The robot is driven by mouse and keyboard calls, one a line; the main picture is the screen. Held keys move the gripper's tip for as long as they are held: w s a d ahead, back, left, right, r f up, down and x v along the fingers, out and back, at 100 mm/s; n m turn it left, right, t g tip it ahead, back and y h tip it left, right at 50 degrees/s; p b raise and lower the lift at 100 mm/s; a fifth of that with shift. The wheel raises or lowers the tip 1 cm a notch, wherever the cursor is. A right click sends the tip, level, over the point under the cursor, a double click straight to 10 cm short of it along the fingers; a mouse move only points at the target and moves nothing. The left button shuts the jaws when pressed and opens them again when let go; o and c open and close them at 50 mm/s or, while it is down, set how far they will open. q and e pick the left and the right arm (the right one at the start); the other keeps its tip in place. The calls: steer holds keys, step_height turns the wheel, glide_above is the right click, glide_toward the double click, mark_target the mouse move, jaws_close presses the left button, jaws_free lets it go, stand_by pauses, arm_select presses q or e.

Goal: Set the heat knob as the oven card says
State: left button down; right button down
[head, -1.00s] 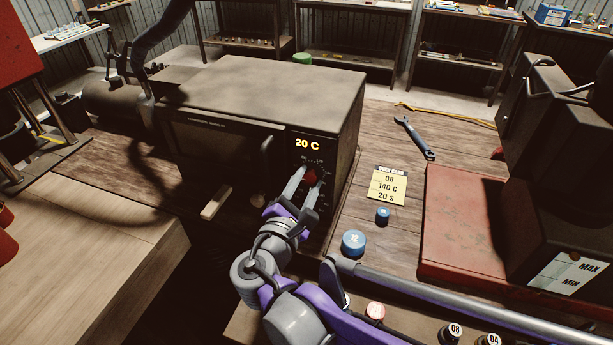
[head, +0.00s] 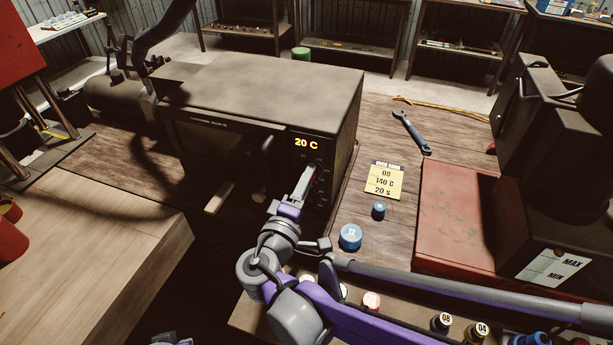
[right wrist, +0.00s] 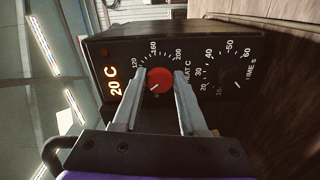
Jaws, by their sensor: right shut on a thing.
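The oven (head: 270,85) stands on the bench, its lit display (head: 305,143) reading 20 C. My right gripper (head: 309,174) is at its front panel, shut on the red heat knob (right wrist: 160,78), one finger on each side. In the right wrist view, the knob's white mark points to the lower left, away from the 120, 160 and 200 marks. The gripper mostly hides the knob in the head view. The yellow oven card (head: 384,180) reads 08, 140 C, 20 s.
The dark time knob (right wrist: 234,76) sits beside the heat knob. A large blue cap (head: 350,237) and a small blue one (head: 379,210) lie right of the gripper. A wrench (head: 411,132) and a red plate (head: 460,220) are farther right.

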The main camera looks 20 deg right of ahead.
arm_select(q)
step_height(320, 180, up, 7)
steer(key=w+p, duration=0.2)
steer(key=p, duration=0.2)
steer(key=shift+w+t+p, duration=0.3)
steer(key=shift+w+p, duration=0.1)
arm_select(e)
steer(key=shift+w+a+f+m, duration=0.1)
steer(key=shift+m, duration=4.4)
steer(key=shift+a+f+m, duration=0.1)
steer(key=shift+m, duration=4.4)
steer(key=shift+c, duration=2.4)
jaws_free()
arm_select(q)
steer(key=shift+s+f+b, duration=0.25)
steer(key=shift+f+b, duration=0.1)
steer(key=shift+f, duration=0.15)
steer(key=shift+s+f+b, duration=0.25)
steer(key=shift+f+b, duration=0.1)
steer(key=shift+f, duration=0.15)
arm_select(e)
steer(key=v, duration=1)
steer(key=shift+s+a, duration=0.25)
steer(key=shift+s, duration=0.1)
